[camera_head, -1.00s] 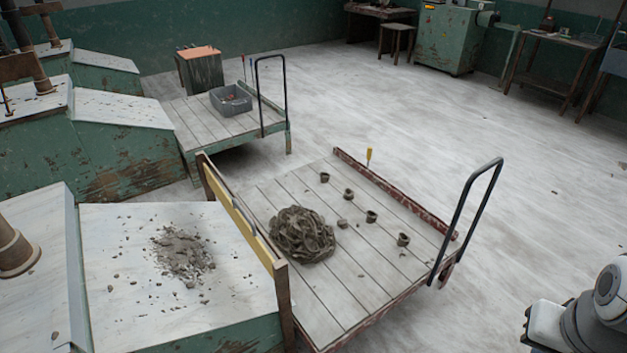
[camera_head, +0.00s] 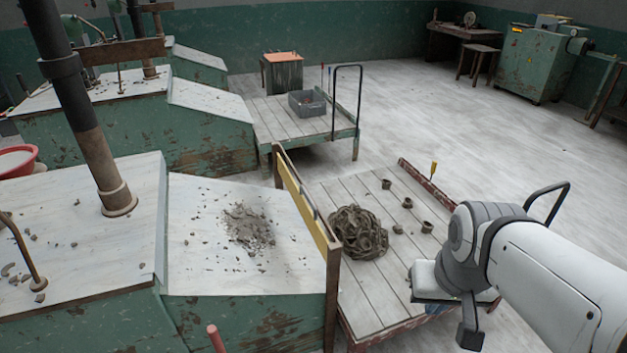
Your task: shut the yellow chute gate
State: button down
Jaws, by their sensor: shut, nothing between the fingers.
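The yellow chute gate (camera_head: 305,210) is a long board held between two brown wooden posts at the right end of the pale sloping chute (camera_head: 210,200). It looks raised near the post tops; the gap under it is hard to make out. A small dark handle shows on its upper edge. Grey clay trimmings (camera_head: 248,228) lie on the slope left of the gate. My gripper (camera_head: 470,335) is shut and empty, low at the right, apart from the gate and partly hidden by my arm.
Beyond the gate stands a plank cart (camera_head: 365,295) with a clay heap (camera_head: 358,233) and several small pots. Another cart (camera_head: 275,120) with a grey bin (camera_head: 307,103) is behind. A dark pipe (camera_head: 85,130) rises at left. Open floor lies at back right.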

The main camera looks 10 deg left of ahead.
aim_at(311, 218)
jog(key=i, duration=1)
jog(key=u, duration=0.05)
